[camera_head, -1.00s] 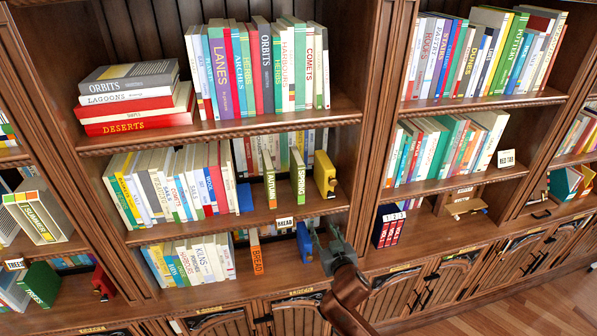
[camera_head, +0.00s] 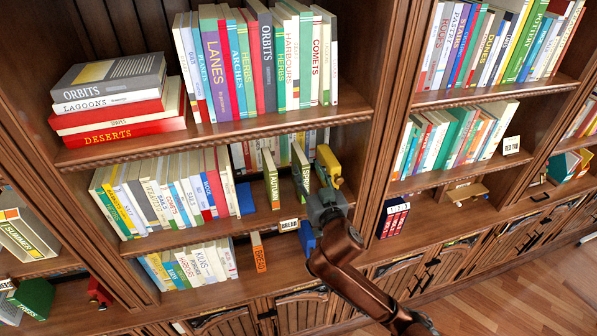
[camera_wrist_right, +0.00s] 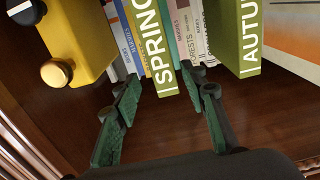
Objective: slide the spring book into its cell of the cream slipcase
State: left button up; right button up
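The green spring book (camera_head: 301,172) stands upright on the middle shelf, between the green autumn book (camera_head: 270,178) and a yellow block (camera_head: 328,160) with knobs. In the right wrist view the spring book (camera_wrist_right: 152,50) has its spine facing me. My right gripper (camera_wrist_right: 163,100) is open, with one finger to each side of the lower end of this spine; I cannot tell whether they touch it. The right gripper also shows in the head view (camera_head: 326,192). A cream case (camera_head: 48,238), apparently the slipcase, with SUMMER lettering, stands tilted at far left. My left gripper is not in view.
A shelf board with a BREAD label (camera_head: 289,225) runs below the book. An orange book (camera_head: 259,252) and a blue block (camera_head: 307,238) stand on the shelf beneath. A bookcase upright (camera_head: 375,150) is close on the right. Several books fill the shelf further left.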

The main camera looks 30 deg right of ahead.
aim_at(302, 161)
jog(key=x, duration=0.2)
jog(key=p+x, duration=0.1)
jog(key=x, duration=0.1)
jog(key=shift+a+r, duration=0.1)
jog(key=shift+a, duration=0.2)
jog(key=shift+w+d, duration=0.15)
jog(key=shift+w, duration=0.4)
jog(key=c, duration=0.5)
grip_shut()
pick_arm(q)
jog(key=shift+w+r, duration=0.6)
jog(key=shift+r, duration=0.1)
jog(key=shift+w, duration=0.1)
